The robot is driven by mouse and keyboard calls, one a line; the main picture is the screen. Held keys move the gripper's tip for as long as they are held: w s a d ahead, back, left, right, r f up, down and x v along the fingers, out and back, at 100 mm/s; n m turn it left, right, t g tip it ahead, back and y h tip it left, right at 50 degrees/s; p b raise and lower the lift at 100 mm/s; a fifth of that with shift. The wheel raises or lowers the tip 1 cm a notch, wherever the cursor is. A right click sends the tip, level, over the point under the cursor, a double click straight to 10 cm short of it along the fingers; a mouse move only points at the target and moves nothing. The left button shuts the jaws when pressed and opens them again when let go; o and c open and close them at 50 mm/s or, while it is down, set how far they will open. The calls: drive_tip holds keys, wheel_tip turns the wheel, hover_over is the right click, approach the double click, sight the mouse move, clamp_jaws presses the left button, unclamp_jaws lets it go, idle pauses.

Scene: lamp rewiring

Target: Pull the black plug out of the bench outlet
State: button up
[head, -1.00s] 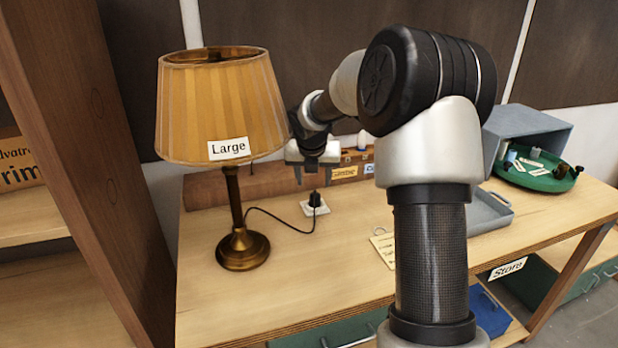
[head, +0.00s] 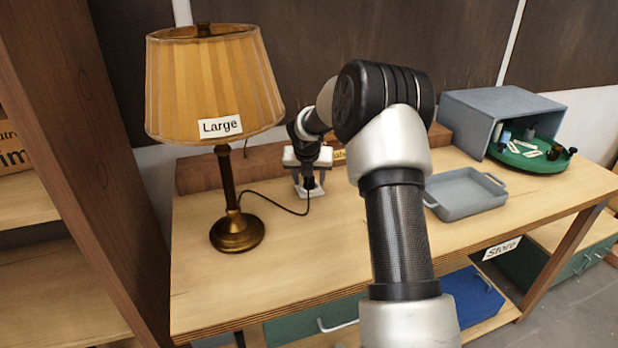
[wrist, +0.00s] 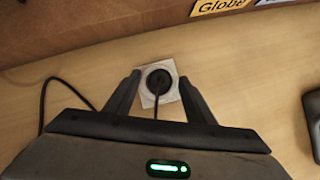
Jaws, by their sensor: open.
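The black plug (wrist: 159,82) sits in the white bench outlet (wrist: 170,66) on the wooden bench. In the head view the plug (head: 309,184) shows just below my gripper (head: 309,176), over the outlet (head: 313,193). In the wrist view my gripper (wrist: 160,90) is open, with one finger on each side of the plug. I cannot tell whether the fingers touch it. A black cord (head: 272,201) runs from the plug to the lamp (head: 229,180), which has a brass base and a pleated shade labelled "Large".
A wooden block rail (head: 225,172) runs along the back of the bench. A grey tray (head: 466,207) lies to the right, with a green round tray (head: 540,163) and a grey box (head: 500,110) behind it. The bench front is clear.

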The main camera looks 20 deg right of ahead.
drive_tip(key=shift+c, duration=0.2)
drive_tip(key=c, duration=0.7)
drive_tip(key=o, duration=0.7)
drive_tip(key=shift+o, duration=0.2)
drive_tip(key=shift+r, duration=0.1)
